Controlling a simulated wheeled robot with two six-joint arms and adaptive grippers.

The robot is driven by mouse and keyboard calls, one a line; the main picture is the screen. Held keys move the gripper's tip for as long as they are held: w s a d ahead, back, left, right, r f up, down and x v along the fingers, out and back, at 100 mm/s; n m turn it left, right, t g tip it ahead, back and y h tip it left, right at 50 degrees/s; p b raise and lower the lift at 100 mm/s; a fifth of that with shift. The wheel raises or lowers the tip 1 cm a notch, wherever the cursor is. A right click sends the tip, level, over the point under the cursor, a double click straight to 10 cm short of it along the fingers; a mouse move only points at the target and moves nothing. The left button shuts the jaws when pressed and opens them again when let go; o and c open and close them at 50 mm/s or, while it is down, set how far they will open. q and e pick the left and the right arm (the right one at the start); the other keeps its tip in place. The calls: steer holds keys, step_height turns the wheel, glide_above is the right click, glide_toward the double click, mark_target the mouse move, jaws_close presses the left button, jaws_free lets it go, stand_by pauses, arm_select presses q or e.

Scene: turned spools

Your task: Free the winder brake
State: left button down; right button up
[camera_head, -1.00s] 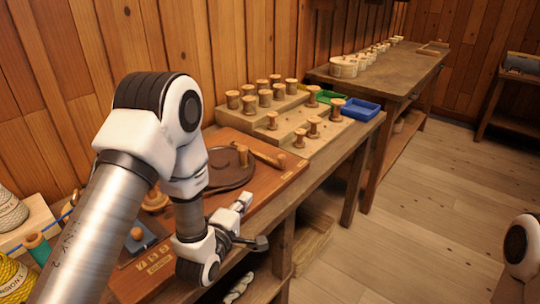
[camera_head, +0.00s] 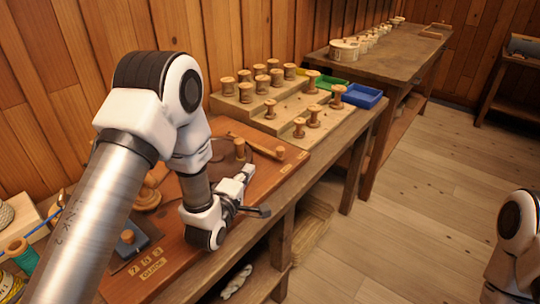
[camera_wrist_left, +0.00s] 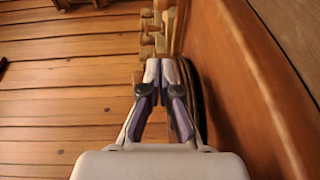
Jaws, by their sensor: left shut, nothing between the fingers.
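The winder board (camera_head: 175,265) is a flat wooden panel on the near bench. A long wooden bar (camera_head: 252,143) lies across its far part and ends near a round knob (camera_head: 279,152); I cannot tell for certain that this is the brake lever. An upright wooden peg (camera_head: 239,148) stands close by. My left gripper (camera_head: 249,171) is shut and empty near the board's front edge, on the near side of the peg and knob. Its closed fingertips also show in the left wrist view (camera_wrist_left: 161,68). My arm hides part of the winder. My right gripper is out of view.
Turned spools stand on a stepped wooden rack (camera_head: 285,112) beyond the board. Green (camera_head: 331,83) and blue (camera_head: 362,96) trays sit beside it.

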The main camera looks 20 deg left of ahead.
arm_select(q)
steer(key=w, duration=0.6)
steer(key=shift+d+f, duration=0.1)
steer(key=w+d, duration=0.1)
steer(key=w+d+p, duration=0.1)
steer(key=w, duration=0.1)
steer(key=shift+d+f, duration=0.15)
steer(key=shift+d, duration=0.1)
steer(key=shift+w+d, duration=0.1)
steer(key=shift+d, duration=0.15)
steer(key=shift+w+f, duration=0.1)
